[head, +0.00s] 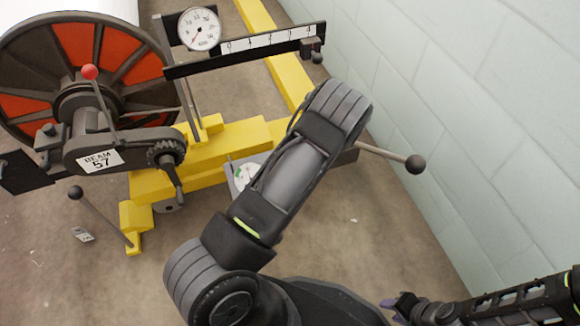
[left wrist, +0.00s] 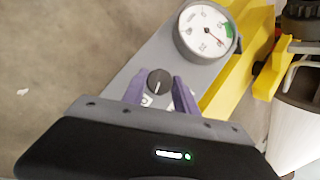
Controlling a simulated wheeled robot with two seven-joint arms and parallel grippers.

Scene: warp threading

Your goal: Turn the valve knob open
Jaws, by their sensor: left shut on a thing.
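The valve knob (left wrist: 159,79) is a small dark round knob with a light pointer line, on a grey panel (left wrist: 138,70) in the left wrist view. My left gripper (left wrist: 158,88) has its purple fingers on either side of the knob and is shut on it. A round white gauge (left wrist: 205,31) with a green zone sits above the knob on the same panel. In the head view the gauge (head: 246,174) is partly covered by my arm, which hides the knob and left gripper. My right gripper (head: 392,304) is low at the right; its jaw opening is unclear.
A yellow frame (head: 225,143) carries a large dark and orange beam wheel (head: 95,45). A lever with a red ball (head: 89,72), a dark-ball lever (head: 75,192) and a rod with a ball (head: 415,164) stick out. A pale block wall (head: 470,90) stands at the right.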

